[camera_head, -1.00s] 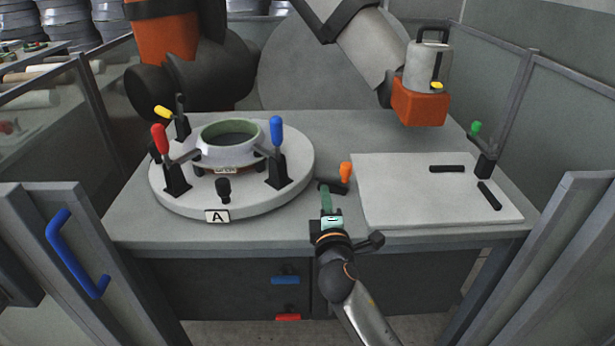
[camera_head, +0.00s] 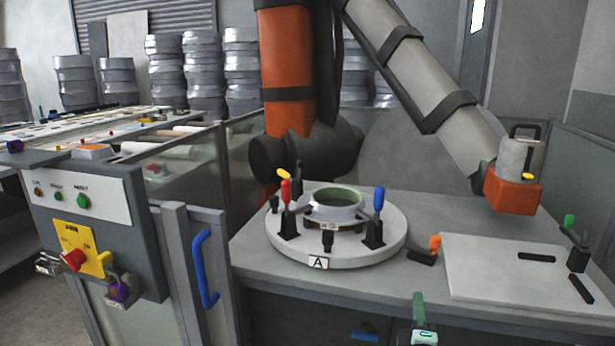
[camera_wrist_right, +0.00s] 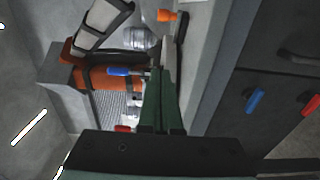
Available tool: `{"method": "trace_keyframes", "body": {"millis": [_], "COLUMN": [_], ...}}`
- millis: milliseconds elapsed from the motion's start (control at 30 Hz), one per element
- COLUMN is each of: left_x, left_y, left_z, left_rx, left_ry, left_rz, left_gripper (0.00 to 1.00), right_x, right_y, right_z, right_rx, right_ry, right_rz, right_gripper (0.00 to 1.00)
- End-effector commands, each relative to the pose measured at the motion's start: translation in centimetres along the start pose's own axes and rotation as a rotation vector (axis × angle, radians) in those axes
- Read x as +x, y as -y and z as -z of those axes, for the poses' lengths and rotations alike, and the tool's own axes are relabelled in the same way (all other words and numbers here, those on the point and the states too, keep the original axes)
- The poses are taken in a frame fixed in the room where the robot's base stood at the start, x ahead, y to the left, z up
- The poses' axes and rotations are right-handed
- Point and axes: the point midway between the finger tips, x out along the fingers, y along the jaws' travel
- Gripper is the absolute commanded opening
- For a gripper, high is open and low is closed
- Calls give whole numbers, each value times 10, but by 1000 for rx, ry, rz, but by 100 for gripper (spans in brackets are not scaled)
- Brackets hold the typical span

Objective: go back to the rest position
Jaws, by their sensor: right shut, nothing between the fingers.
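My right gripper (camera_head: 418,306) shows at the bottom edge of the head view, in front of the table's front edge. In the right wrist view its green fingers (camera_wrist_right: 160,100) lie together with nothing between them. Most of the right arm is cut off below the head view. My left gripper is not in view.
The table (camera_head: 424,222) bears a round fixture marked A (camera_head: 283,246) with upright clamp handles, and a pale plate (camera_head: 470,278) at right. An orange and grey robot arm (camera_head: 290,65) stands behind. A control panel (camera_head: 85,220) and a gate with a blue handle (camera_head: 205,270) are at left.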

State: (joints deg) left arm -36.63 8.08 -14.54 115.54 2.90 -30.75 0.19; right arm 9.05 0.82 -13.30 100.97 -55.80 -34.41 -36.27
Motion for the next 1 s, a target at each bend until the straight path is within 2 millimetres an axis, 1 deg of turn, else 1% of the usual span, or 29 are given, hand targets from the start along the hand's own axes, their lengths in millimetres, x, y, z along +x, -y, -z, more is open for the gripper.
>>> {"method": "trace_keyframes", "body": {"millis": [33, 100, 167, 200, 267, 300, 367, 400, 467, 500, 567, 600, 667, 700, 767, 800, 833, 1000], "left_x": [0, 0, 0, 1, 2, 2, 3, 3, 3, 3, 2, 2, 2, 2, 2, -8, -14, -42], "left_y": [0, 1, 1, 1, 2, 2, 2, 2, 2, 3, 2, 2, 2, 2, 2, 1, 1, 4], "left_z": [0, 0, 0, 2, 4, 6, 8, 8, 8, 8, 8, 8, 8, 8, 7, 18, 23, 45], "left_rx": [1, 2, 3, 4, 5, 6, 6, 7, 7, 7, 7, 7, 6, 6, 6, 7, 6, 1], "left_ry": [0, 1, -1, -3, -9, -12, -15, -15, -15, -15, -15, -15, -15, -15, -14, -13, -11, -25], "left_rz": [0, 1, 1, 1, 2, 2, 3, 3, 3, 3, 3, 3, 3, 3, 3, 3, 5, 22], "left_gripper": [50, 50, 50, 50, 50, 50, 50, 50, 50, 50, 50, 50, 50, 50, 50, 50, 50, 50], "right_x": [-10, -27, -43, -55, -76, -92, -118, -138, -167, -186, -214, -232, -258, -275, -300, -300, -298, -299], "right_y": [22, 52, 77, 94, 120, 137, 162, 178, 198, 210, 225, 232, 242, 248, 254, 239, 231, 202], "right_z": [-1, 0, 1, 2, 2, 3, 4, 4, 5, 6, 7, 7, 8, 8, 9, 8, 7, -4], "right_rx": [51, 153, 246, 311, 414, 488, 606, 690, 812, 892, 1004, 1074, 1174, 1240, 1334, 1351, 1348, 1344], "right_ry": [-16, -42, -59, -67, -75, -76, -70, -61, -41, -22, 11, 35, 78, 108, 159, 164, 163, 181], "right_rz": [49, 126, 194, 243, 322, 378, 468, 531, 622, 680, 761, 811, 883, 928, 994, 992, 984, 964], "right_gripper": [0, 0, 0, 0, 0, 0, 0, 0, 0, 0, 0, 0, 0, 0, 0, 0, 0, 0]}}
